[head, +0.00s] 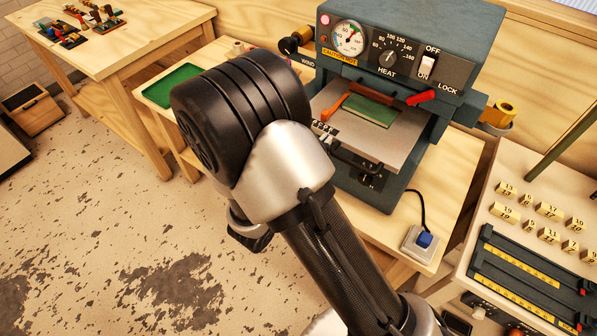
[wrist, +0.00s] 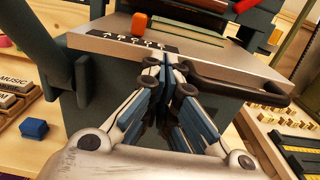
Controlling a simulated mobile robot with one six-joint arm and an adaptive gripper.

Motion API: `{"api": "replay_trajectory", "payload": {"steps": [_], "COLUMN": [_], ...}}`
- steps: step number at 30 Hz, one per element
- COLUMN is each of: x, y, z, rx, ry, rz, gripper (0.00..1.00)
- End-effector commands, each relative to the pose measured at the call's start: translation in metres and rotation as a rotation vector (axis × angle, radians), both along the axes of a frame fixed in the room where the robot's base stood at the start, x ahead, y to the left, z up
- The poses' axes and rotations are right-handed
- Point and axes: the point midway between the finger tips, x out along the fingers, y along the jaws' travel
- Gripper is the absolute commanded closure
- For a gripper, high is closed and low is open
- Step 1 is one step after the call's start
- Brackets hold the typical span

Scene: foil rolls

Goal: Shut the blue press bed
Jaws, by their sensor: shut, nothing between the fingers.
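The blue press (head: 400,45) stands on a wooden bench with a gauge, heat dial and switch on its front. Its flat grey bed (head: 400,149) sticks out at the front under the press head, with a green panel and an orange piece on it. In the wrist view the bed (wrist: 100,42) shows a row of letter blocks near its front edge and a black handle (wrist: 240,90) at the right. My gripper (wrist: 169,66) is shut and empty at the bed's front edge, left of the handle; contact is unclear. In the head view my arm hides my gripper.
A black rack (head: 525,280) and several yellow blocks lie farther right. A green mat (head: 172,86) lies left. A blue block (wrist: 34,128) lies left in the wrist view.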

Motion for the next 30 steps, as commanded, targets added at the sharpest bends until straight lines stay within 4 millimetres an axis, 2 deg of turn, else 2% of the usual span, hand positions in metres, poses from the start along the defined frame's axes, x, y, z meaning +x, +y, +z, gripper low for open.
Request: {"api": "replay_trajectory", "payload": {"steps": [1,6,21,26,28,30], "x": [0.010,0.029,0.030,0.015,0.003,-0.020], "y": [-0.010,-0.023,-0.022,-0.008,0.001,0.015], "z": [0.000,0.000,-0.001,-0.001,-0.001,0.003], "rx": [0.001,0.000,-0.001,0.000,0.001,-0.003], "ry": [-0.001,0.000,0.001,0.002,0.001,0.000], "rz": [-0.006,-0.001,0.002,0.004,0.004,0.009], "gripper": [1.00,1.00,1.00,1.00,1.00,1.00]}}
